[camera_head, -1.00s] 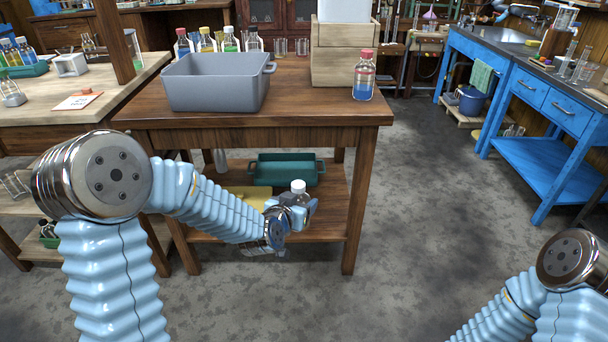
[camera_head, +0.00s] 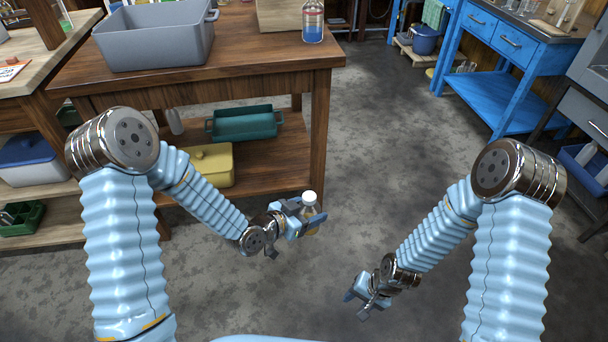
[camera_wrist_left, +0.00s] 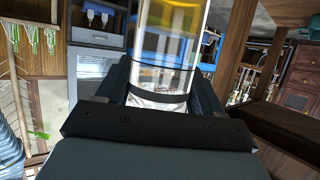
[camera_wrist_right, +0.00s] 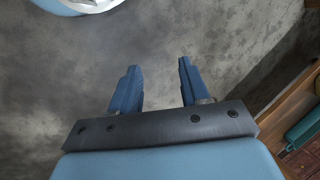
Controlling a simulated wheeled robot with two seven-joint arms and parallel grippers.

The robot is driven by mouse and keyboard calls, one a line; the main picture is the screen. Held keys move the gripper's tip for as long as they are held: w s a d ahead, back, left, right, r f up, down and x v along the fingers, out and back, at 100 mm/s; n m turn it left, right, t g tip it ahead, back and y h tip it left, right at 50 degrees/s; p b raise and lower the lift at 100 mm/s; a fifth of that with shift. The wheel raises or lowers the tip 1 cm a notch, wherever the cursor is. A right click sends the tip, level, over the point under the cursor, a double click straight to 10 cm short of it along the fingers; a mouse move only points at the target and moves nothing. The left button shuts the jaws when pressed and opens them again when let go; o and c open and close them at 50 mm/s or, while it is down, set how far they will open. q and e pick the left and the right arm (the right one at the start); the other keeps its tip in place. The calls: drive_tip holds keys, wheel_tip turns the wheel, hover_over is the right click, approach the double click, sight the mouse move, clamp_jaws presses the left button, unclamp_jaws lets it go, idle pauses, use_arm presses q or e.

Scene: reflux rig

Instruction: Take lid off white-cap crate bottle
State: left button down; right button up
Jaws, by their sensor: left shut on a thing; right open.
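A clear bottle with a white cap (camera_head: 309,197) and yellowish liquid is held upright in the head view, in front of the wooden table. My left gripper (camera_head: 309,221) is shut on this bottle around its body, with the cap free above the fingers. In the left wrist view the bottle's glass body (camera_wrist_left: 168,50) stands between the fingers; its cap is out of that view. My right gripper (camera_head: 357,303) is open and empty, lower and to the right of the bottle. In the right wrist view its two fingers (camera_wrist_right: 156,88) are apart with only floor beyond.
Open floor (camera_head: 400,140) lies right of the table.

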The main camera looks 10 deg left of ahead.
drive_tip(key=w+a+r+m+h, duration=0.1)
drive_tip(key=w+a+r+m, duration=0.1)
drive_tip(key=w+r+m, duration=0.3)
drive_tip(key=w+a+r+m, duration=0.1)
drive_tip(key=w+r, duration=0.1)
drive_tip(key=w, duration=0.5)
wheel_tip(320, 180, up, 25)
drive_tip(key=m+h, duration=0.3)
drive_tip(key=m, duration=1)
hover_over(307, 194)
drive_tip(key=shift+w+d, duration=0.1)
drive_tip(key=shift+d, duration=0.15)
drive_tip(key=shift+a+r+m, duration=0.25)
drive_tip(key=shift+m, duration=0.05)
drive_tip(key=shift+f, duration=0.2)
wheel_tip(307, 194, down, 7)
drive_tip(key=shift+f, duration=0.2)
drive_tip(key=shift+c, duration=0.2)
